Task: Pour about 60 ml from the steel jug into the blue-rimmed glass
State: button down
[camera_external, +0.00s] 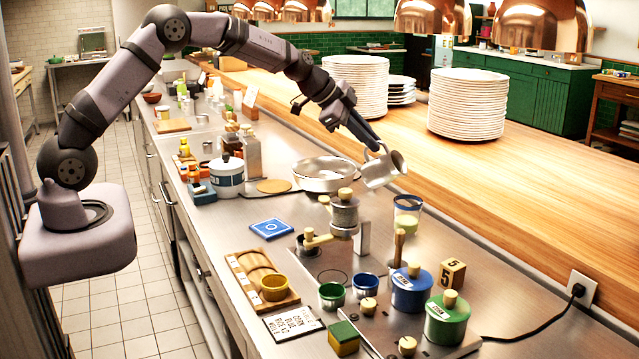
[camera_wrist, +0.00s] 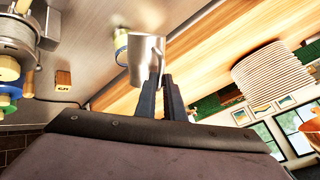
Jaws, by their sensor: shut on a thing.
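The steel jug (camera_external: 381,172) hangs tilted above the counter, and no stream is visible from it. My gripper (camera_external: 373,144) is shut on the jug at its handle side. In the wrist view the jug (camera_wrist: 146,60) stands just beyond my fingertips (camera_wrist: 160,80). The blue-rimmed glass (camera_external: 407,217) stands upright on the steel counter, below and a little right of the jug, apart from it. Its lower part looks pale yellowish. In the wrist view the glass (camera_wrist: 120,44) is partly hidden behind the jug. The inside of the jug is hidden.
A steel pan (camera_external: 322,176) lies left of the jug. A grinder-like steel device (camera_external: 344,215) stands left of the glass. Blue (camera_external: 411,290) and green (camera_external: 447,320) lidded canisters stand in front. Plate stacks (camera_external: 467,105) stand on the wooden counter behind.

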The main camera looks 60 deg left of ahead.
aim_at(365, 152)
jog(key=shift+s+a+f+t+b, duration=0.15)
jog(key=shift+f+b, duration=0.1)
jog(key=shift+b, duration=0.7)
jog(key=shift+w+a+f+t+b, duration=0.15)
jog(key=shift+f+b, duration=0.1)
jog(key=shift+b, duration=0.65)
jog(key=f+b, duration=0.1)
jog(key=b, duration=0.4)
jog(key=s+a+f+t+h+b, duration=0.1)
jog(key=b, duration=0.4)
jog(key=shift+s+n+h, duration=0.1)
jog(key=shift+n+h, duration=0.2)
jog(key=shift+n, duration=0.1)
jog(key=shift+a+f+b, duration=0.1)
jog(key=shift+b, duration=0.6)
jog(key=shift+s+t+b, duration=0.15)
jog(key=shift+t+b, duration=0.15)
jog(key=shift+b, duration=0.05)
jog(key=shift+a+f+b, duration=0.1)
jog(key=shift+f+b, duration=0.05)
jog(key=shift+b, duration=0.3)
jog(key=s+a+f+n+t+h+b, duration=0.3)
jog(key=a+f+b, duration=0.4)
jog(key=b, duration=2.7)
jog(key=s+t+h, duration=0.1)
jog(key=s+t, duration=0.1)
jog(key=shift+s+n+t, duration=0.25)
jog(key=shift+n+t, duration=0.05)
jog(key=shift+n, duration=0.1)
